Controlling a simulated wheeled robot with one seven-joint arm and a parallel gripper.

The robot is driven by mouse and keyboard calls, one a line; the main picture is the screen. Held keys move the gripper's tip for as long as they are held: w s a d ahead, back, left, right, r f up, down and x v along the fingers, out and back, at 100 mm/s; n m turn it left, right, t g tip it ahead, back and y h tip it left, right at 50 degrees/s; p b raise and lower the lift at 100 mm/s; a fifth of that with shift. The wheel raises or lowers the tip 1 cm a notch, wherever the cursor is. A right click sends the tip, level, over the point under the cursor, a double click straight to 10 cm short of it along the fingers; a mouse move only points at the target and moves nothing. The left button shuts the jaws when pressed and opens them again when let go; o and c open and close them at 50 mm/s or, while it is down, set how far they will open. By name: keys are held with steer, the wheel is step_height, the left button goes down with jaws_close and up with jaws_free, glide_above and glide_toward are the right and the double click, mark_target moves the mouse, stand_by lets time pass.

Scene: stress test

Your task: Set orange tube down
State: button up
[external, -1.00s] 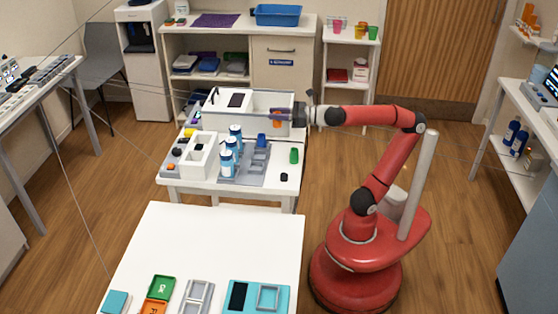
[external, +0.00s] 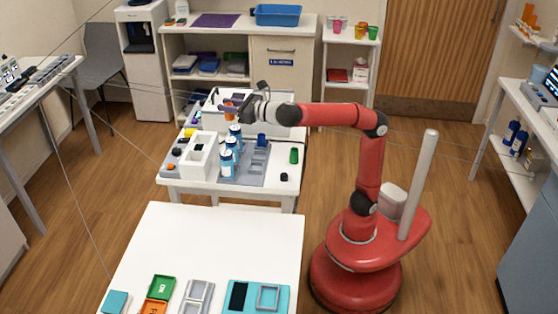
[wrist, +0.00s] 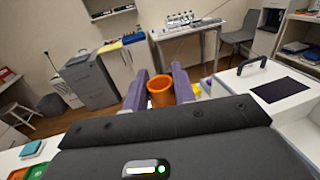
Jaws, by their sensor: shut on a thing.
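The orange tube (wrist: 160,92) is held between the two purple fingers of my gripper (wrist: 159,88) in the wrist view; its open round top faces the camera. In the external view the orange tube (external: 229,110) shows small at the left end of my arm. My gripper (external: 230,105) is shut on it, raised over the left part of the large white bin at the back of the small white table (external: 285,186). The tube's lower part is hidden in the wrist view.
Blue-and-white bottles (external: 226,165) stand on a grey tray, beside a white divided holder (external: 199,160). A green item (external: 294,156) and a small black item (external: 284,177) lie at the right. A larger white table (external: 215,240) stands in front, its middle clear.

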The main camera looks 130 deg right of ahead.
steer(key=w+a+f+m+g+h, duration=0.1)
steer(key=w+a+f, duration=0.1)
steer(key=w+a, duration=0.35)
steer(key=w+a+f+g, duration=0.1)
steer(key=w+a+f, duration=0.1)
steer(key=w, duration=0.6)
steer(key=w+a+f+m+g+h, duration=0.1)
steer(key=w+a+f, duration=0.1)
steer(key=w+a, duration=0.35)
steer(key=shift+w+d+f+b, duration=0.3)
steer(key=shift+f+b, duration=0.7)
steer(key=shift+f, duration=2.35)
steer(key=shift+w+d+f+b, duration=0.25)
steer(key=shift+f+b, duration=0.8)
steer(key=shift+f, duration=2.25)
steer(key=shift+w+d+f+b, duration=0.3)
steer(key=shift+f+b, duration=0.7)
steer(key=shift+f, duration=2.35)
steer(key=shift+a+f, duration=0.1)
steer(key=o, duration=1)
steer(key=shift+f, duration=0.1)
steer(key=shift+o, duration=0.2)
